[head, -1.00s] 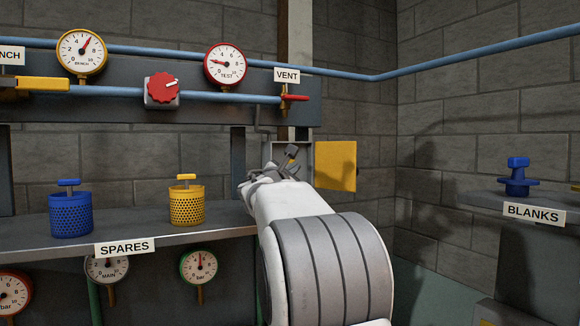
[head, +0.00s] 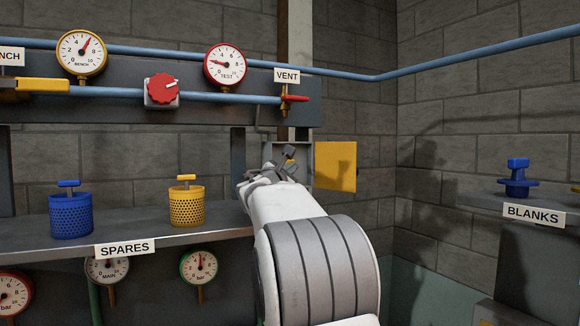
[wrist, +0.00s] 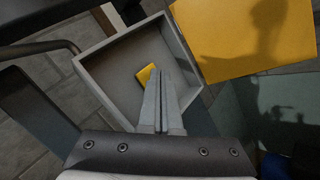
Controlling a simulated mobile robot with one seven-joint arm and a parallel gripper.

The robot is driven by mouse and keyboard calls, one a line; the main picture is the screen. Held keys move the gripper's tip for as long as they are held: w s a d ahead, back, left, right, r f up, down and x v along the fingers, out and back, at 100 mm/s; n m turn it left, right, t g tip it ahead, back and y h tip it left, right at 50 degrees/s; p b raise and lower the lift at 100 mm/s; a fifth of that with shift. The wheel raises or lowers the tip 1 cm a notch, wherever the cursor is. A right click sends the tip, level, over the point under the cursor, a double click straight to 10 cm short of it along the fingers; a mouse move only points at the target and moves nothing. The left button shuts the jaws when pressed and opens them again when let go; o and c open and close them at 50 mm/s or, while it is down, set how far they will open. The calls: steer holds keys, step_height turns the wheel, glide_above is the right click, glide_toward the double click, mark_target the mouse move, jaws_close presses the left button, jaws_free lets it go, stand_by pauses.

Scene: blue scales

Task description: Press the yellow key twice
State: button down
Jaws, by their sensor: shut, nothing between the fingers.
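The yellow key (wrist: 146,75) is a small yellow block inside an open grey box (wrist: 107,62). In the head view only a sliver of yellow (head: 291,161) shows beside my fingers. My gripper (wrist: 160,76) is shut and empty, and its fingertips reach into the box. The tips overlap the key's right edge in the wrist view. I cannot tell if they touch it. In the head view my gripper (head: 287,153) is in front of the box (head: 308,152), and my wrist and arm hide much of it.
A yellow door panel (head: 336,166) stands open at the box's right side. The red vent lever (head: 294,98) and blue pipe (head: 226,95) are above. A shelf (head: 135,232) at left holds a blue basket (head: 71,216) and a yellow basket (head: 187,206).

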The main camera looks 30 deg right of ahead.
steer(key=shift+w, duration=0.2)
stand_by(0.5)
steer(key=shift+s+b, duration=0.65)
steer(key=shift+s, duration=0.15)
steer(key=s+b, duration=0.3)
steer(key=s, duration=0.2)
steer(key=shift+a, duration=0.2)
stand_by(0.6)
